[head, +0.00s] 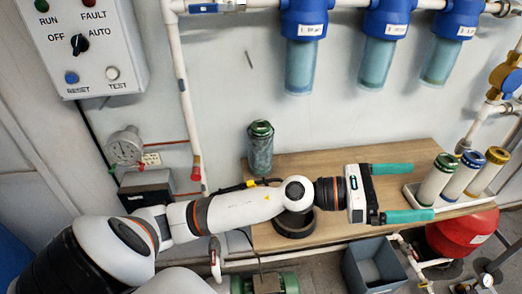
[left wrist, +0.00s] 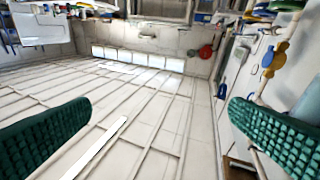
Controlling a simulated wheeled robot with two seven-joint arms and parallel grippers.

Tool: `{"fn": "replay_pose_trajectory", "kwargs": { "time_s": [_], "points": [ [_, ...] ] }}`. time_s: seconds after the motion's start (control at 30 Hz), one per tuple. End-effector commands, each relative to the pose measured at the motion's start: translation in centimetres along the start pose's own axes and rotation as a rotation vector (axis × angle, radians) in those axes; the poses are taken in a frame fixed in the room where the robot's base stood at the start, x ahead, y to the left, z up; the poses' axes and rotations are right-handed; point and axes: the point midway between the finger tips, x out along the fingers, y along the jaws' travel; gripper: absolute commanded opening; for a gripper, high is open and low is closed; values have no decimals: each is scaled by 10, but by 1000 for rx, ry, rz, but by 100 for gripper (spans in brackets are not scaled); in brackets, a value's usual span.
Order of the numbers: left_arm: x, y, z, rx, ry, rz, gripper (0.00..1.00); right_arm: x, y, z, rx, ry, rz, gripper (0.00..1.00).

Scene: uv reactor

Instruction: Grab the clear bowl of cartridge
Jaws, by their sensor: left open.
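Three filter housings with blue heads and clear bowls hang on the wall pipe: the left bowl (head: 299,68), the middle bowl (head: 377,64) and the right bowl (head: 436,64). A separate clear, greenish cylinder with a dark green top (head: 260,150) stands upright at the left back of the wooden bench. My left gripper (head: 418,192) reaches across the bench, open and empty, its teal fingers pointing right, well away from the cylinder and below the hanging bowls. Its spread fingers also show in the left wrist view (left wrist: 165,125), with nothing between them. My right gripper is not in view.
A white tray (head: 410,194) with cartridges topped green, blue and yellow (head: 487,171) stands at the bench's right end, close to my fingertips. A black ring (head: 293,228) lies on the bench (head: 335,230) under my arm. A grey bin (head: 374,265) and red tank (head: 462,238) are below.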

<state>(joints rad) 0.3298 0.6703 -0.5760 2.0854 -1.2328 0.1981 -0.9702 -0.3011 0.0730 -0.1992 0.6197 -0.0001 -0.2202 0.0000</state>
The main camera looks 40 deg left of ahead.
Motion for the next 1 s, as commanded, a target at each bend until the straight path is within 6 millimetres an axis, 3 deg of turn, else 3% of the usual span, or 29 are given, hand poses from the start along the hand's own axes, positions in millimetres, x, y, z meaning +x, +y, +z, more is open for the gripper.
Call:
{"fn": "replay_pose_trajectory", "kwargs": {
  "time_s": [0.03,0.17,0.27,0.3,0.4,0.53,0.6,0.7,0.83,1.0],
  "points": [
    [1,-2,12,201,-116,85,100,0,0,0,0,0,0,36],
    [-21,-26,53,674,-450,298,100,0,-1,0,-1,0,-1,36],
    [-60,-73,73,986,-749,445,100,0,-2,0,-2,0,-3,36],
    [-80,-97,75,1091,-879,499,100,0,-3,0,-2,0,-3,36],
    [-139,-156,63,1281,-1214,622,100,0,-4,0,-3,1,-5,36],
    [-213,-214,22,1368,-1608,737,100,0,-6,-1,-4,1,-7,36],
    [-245,-233,-1,1362,-1771,779,100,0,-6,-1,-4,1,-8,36],
    [-277,-246,-27,1330,-1928,819,100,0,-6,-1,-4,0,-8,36],
    [-296,-254,-37,1300,-2016,842,100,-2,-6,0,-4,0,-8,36],
    [-308,-270,-18,1292,-2024,849,100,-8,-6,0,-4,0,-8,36]
  ]
}}
